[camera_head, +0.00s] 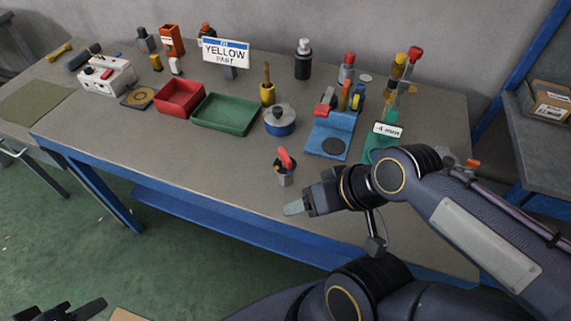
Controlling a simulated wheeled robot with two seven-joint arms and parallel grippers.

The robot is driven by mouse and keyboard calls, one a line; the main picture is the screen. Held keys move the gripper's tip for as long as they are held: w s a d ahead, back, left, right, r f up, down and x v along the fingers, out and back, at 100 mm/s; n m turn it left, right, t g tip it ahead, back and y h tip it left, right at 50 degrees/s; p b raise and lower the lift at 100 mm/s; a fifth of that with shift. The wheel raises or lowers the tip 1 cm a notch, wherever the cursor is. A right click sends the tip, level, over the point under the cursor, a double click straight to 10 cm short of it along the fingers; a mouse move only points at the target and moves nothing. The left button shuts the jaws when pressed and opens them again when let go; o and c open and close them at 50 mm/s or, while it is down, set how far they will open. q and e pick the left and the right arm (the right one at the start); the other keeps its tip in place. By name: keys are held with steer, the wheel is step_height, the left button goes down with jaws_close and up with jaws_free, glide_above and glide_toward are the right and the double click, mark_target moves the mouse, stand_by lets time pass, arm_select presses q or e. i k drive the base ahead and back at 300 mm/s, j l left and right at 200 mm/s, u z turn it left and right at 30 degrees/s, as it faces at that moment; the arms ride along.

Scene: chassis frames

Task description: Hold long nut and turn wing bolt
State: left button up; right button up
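A grey upright post that looks like the long nut (285,178) stands on the workbench near its front edge. A red-winged piece that looks like the wing bolt (286,158) sits tilted on its top, with a dark part around it. My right gripper (294,208) is just in front and to the right of the nut, apart from it, low over the bench edge. It is seen from the side, so its finger gap is hidden. My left gripper (75,311) is at the bottom left corner, partly cut off, fingers apart and empty, far from the nut.
A red tray (180,97), a green tray (226,128) and a blue-grey round container (280,121) stand behind. A blue fixture (327,141) and a teal stand with a "4 mm" sign (388,130) are to the right. A "YELLOW PART" sign (226,52) stands at the back.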

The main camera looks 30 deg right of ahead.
mark_target(287, 162)
steer(key=i+j, duration=0.1)
steer(key=j, duration=0.55)
steer(key=i+j+z, duration=0.1)
steer(key=z, duration=1.55)
